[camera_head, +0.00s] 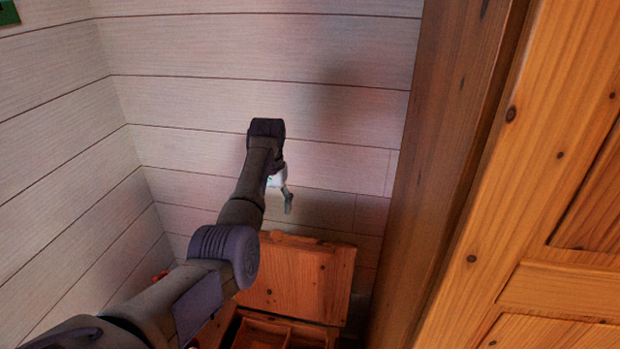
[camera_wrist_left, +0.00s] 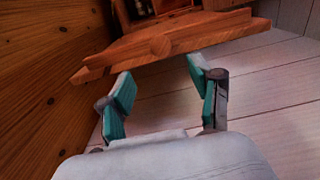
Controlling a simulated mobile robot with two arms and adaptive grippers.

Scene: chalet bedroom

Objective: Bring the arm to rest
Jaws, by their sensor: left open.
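My left arm (camera_head: 243,210) reaches in from the lower left of the head view, raised in front of the white plank wall. My left gripper (camera_head: 287,200) hangs from its end, partly hidden behind the wrist. In the left wrist view the same gripper (camera_wrist_left: 160,90) shows two teal-padded fingers spread wide apart, with nothing between them. The fingertips point towards a wooden lid edge (camera_wrist_left: 160,46), apart from it as far as I can tell. My right gripper is not in view.
A wooden chest with its lid (camera_head: 295,280) raised stands below my left gripper, its open compartments (camera_head: 262,332) partly hidden by my arm. A large wooden wardrobe (camera_head: 540,200) fills the right side. White plank walls (camera_head: 200,100) close the corner behind.

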